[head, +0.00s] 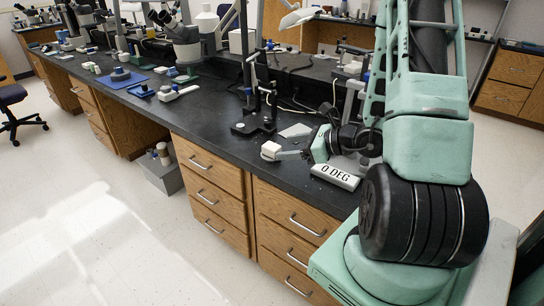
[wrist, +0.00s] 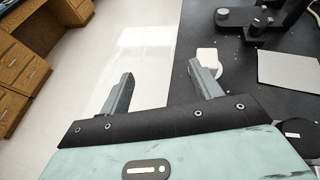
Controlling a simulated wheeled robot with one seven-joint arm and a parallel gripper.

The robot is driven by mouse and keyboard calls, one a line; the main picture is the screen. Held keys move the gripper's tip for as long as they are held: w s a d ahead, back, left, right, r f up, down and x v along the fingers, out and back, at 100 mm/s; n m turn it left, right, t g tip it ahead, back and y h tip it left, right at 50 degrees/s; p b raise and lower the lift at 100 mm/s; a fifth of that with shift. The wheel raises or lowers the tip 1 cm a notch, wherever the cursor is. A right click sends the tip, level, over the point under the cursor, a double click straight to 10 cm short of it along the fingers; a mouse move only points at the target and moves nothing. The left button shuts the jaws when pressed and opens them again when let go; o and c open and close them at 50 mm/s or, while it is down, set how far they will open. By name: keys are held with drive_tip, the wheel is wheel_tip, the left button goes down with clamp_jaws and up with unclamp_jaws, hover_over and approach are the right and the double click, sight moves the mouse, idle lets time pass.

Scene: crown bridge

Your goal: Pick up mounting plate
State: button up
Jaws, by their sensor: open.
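A flat light-grey plate, which looks like the mounting plate (wrist: 287,68), lies on the black bench top at the right of the wrist view. In the head view the plate (head: 296,131) lies just behind my gripper (head: 289,155). In the wrist view my gripper (wrist: 160,70) is open, with nothing between its fingers. The left finger is over the floor and the right finger is by the bench edge. The plate is apart from the fingers, to their right.
A small white block (wrist: 208,57) sits at the bench edge, close beside the right finger. A black stand (head: 254,118) rises left of the plate. A "0 DEG" block (head: 335,176) lies near my arm. Microscopes (head: 184,42) and blue mats (head: 121,78) occupy the bench farther left.

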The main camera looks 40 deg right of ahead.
sight(273, 146)
drive_tip(key=d+f+m+h, duration=0.1)
drive_tip(key=d, duration=0.1)
drive_tip(key=s+d+m+h, duration=0.1)
drive_tip(key=d, duration=0.1)
drive_tip(key=s+d+f+m+h+b, duration=0.1)
drive_tip(key=d, duration=0.1)
drive_tip(key=shift+d+f+t, duration=0.1)
drive_tip(key=shift+f+t, duration=0.2)
drive_tip(key=shift+t, duration=0.1)
drive_tip(key=shift+w+f+b, duration=0.2)
drive_tip(key=shift+w+b, duration=0.1)
drive_tip(key=shift+b, duration=0.25)
drive_tip(key=x, duration=0.5)
drive_tip(key=b+x, duration=0.1)
drive_tip(key=x, duration=0.4)
drive_tip(key=shift+w+r, duration=0.1)
drive_tip(key=shift+w, duration=0.25)
drive_tip(key=shift+x, duration=2.95)
drive_tip(key=shift+d+r, duration=0.1)
drive_tip(key=shift+d, duration=0.05)
drive_tip(key=c, duration=1.2)
